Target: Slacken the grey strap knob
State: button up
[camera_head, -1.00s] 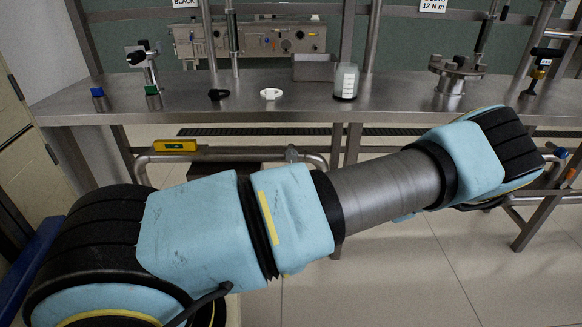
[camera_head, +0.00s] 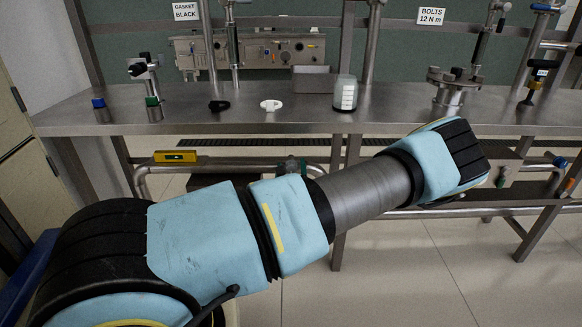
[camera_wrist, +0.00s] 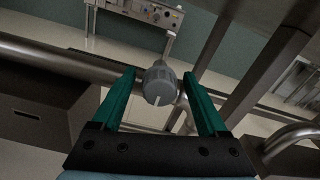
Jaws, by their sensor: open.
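The grey strap knob (camera_wrist: 159,86) sits near the middle of the wrist view, on a metal pipe frame. It is ribbed, with a pale line on its face. My gripper (camera_wrist: 159,73) has two green fingers, spread open with one on each side of the knob. Gaps show between the fingers and the knob, so it is not gripped. In the head view, a small grey and green patch at the knob (camera_head: 291,165) shows on the lower pipe, just above my arm; details there are too small to tell.
A yellow level (camera_head: 175,157) lies on the lower pipe at left. The steel bench (camera_head: 215,122) above holds a white ring (camera_head: 271,105), a black piece (camera_head: 219,105) and a jar (camera_head: 345,93). In the wrist view, a dark box (camera_wrist: 38,110) is at left and a curved pipe (camera_wrist: 292,133) at right.

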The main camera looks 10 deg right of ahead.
grip_shut()
dwell(0.7)
